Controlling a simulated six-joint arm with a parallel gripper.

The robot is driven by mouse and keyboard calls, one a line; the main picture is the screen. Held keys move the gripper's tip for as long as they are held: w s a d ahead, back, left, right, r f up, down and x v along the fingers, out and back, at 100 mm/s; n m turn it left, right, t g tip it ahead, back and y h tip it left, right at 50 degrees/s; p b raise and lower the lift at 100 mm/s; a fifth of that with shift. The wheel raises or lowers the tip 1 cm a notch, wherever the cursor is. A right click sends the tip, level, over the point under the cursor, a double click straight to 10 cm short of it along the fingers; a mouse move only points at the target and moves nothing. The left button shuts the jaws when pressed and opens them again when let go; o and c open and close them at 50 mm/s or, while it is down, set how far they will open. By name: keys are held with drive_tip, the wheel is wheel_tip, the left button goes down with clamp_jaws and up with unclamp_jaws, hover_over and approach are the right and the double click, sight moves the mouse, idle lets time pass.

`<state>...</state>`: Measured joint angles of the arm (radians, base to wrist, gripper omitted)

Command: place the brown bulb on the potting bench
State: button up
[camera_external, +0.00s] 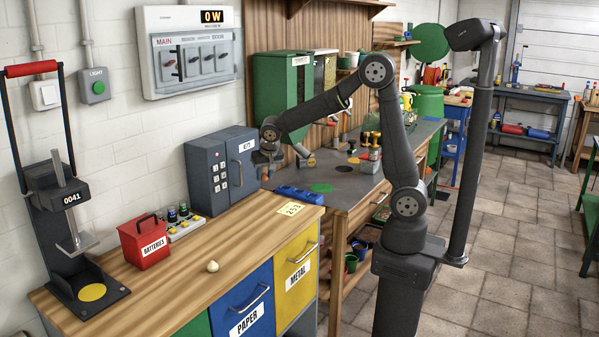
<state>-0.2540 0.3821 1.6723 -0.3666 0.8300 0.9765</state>
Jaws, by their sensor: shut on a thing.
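My gripper (268,158) is small and dark in this view, at the end of my arm, in front of the grey keypad safe (215,170). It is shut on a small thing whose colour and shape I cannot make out. A pale cream, round bulb-like thing (212,266) lies alone on the wooden bench top, well apart from my gripper. I cannot pick out a clearly brown bulb. A grey-topped bench (375,190) with round green, black and orange marks stands beyond the wooden bench; I cannot tell whether it is the potting bench.
A red batteries box (144,241) and a tray of small lamps (180,222) stand by the wall. A black press with a red handle (70,230) is at the left. The wooden bench's front (180,290) is mostly clear.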

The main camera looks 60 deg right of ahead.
drive_tip(key=s+d+f+m, duration=0.1)
drive_tip(key=s+d, duration=0.2)
drive_tip(key=d, duration=0.8)
drive_tip(key=s+d+m+h, duration=0.1)
drive_tip(key=s+d, duration=0.1)
drive_tip(key=d, duration=1)
drive_tip(key=s+d+f+m, duration=0.1)
drive_tip(key=s+d, duration=0.2)
drive_tip(key=d, duration=0.8)
drive_tip(key=s+d+m+g, duration=0.1)
drive_tip(key=s+d, duration=0.9)
drive_tip(key=s, duration=0.2)
drive_tip(key=s+d+m+g, duration=0.1)
drive_tip(key=s+d+m, duration=0.1)
drive_tip(key=s+d, duration=0.9)
hover_over(370, 179)
drive_tip(key=s, duration=0.1)
drive_tip(key=shift+h, duration=0.4)
drive_tip(key=f, duration=0.4)
drive_tip(key=a+f, duration=0.1)
drive_tip(key=f, duration=0.2)
drive_tip(key=shift+w+f, duration=0.1)
drive_tip(key=shift+f, duration=2)
